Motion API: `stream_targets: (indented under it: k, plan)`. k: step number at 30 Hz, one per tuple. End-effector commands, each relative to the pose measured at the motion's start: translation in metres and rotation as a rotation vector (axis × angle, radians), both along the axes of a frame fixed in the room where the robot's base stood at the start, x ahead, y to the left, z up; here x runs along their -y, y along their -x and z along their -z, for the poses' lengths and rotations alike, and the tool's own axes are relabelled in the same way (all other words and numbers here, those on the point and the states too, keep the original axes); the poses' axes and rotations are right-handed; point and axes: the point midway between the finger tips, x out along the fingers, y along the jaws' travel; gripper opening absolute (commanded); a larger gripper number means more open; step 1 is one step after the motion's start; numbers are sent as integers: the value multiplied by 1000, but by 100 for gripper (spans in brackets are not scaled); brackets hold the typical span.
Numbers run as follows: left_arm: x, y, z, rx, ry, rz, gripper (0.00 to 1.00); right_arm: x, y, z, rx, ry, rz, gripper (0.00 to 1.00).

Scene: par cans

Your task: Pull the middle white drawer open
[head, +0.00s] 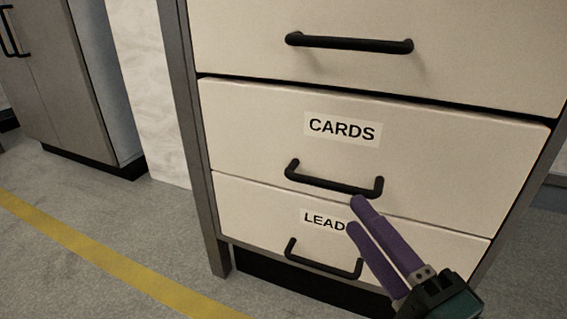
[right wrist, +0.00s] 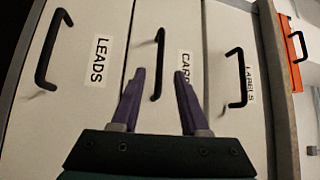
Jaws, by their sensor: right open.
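The middle white drawer, labelled CARDS (head: 250,125), has a black bar handle (head: 335,181) below its label. It looks shut or nearly so. In the right wrist view its handle (right wrist: 159,55) shows between and beyond my fingertips. My right gripper (head: 356,215) has purple fingers and is open and empty. In the head view its tips are just below the right end of the CARDS handle, in front of the LEADS drawer. I cannot tell whether they touch anything. My left gripper is not in view.
Above is another white drawer with a black handle (head: 350,44); its LABELS label (right wrist: 250,84) shows in the right wrist view. Below is the LEADS drawer (head: 255,210) with its own handle (head: 323,262). A grey cabinet (head: 60,80) stands at left. The floor at lower left is clear.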

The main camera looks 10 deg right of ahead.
Motion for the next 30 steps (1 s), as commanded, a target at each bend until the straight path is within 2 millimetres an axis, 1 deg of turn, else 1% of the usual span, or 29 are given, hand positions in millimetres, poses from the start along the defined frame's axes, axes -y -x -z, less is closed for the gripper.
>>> stream_targets:
  k: [1,6,9,12,16,23,30]
  plan:
    - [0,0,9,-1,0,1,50,-2,-11,2,6,-2,1,45]
    - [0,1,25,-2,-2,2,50,-9,-43,-2,6,-2,1,45]
    - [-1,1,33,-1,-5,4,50,-12,-58,-5,5,-1,1,45]
    - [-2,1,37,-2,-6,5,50,-14,-67,-7,3,0,1,45]
    - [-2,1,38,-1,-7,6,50,-15,-73,-9,0,0,1,45]
    - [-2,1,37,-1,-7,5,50,-15,-73,-10,-1,0,0,45]
    - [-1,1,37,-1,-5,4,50,-15,-73,-9,-1,1,0,18]
